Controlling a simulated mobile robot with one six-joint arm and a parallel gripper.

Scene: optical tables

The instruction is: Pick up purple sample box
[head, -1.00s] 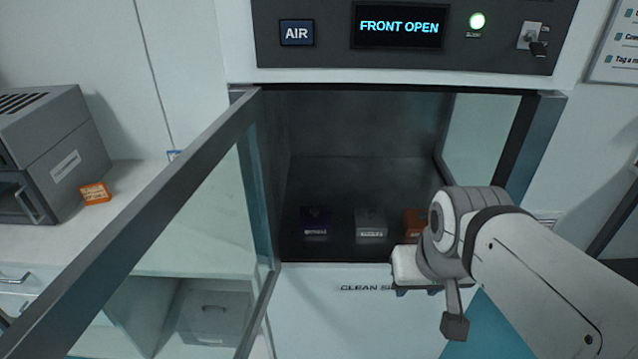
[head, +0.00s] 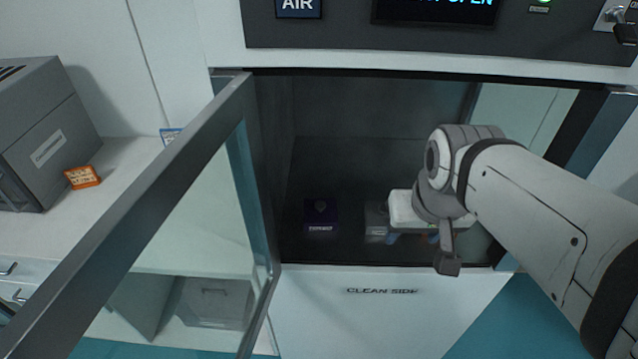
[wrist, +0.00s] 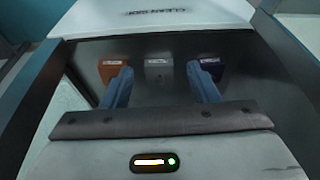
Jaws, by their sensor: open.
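The purple sample box (head: 320,215) sits on the dark floor of the open cabinet, at the left of a row of boxes in the head view. In the wrist view the purple box (wrist: 212,68) is at the right, partly behind a finger. My gripper (wrist: 161,82) is open and empty, with its two blue fingers spread apart. In the head view my arm's end is at the cabinet opening, to the right of the purple box and in front of the grey box. The fingers are mostly hidden there.
A grey box (head: 376,222) stands in the middle of the row, and an orange box (wrist: 111,66) shows in the wrist view. The glass door (head: 190,200) stands open on the left. The cabinet's front edge lies below the boxes.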

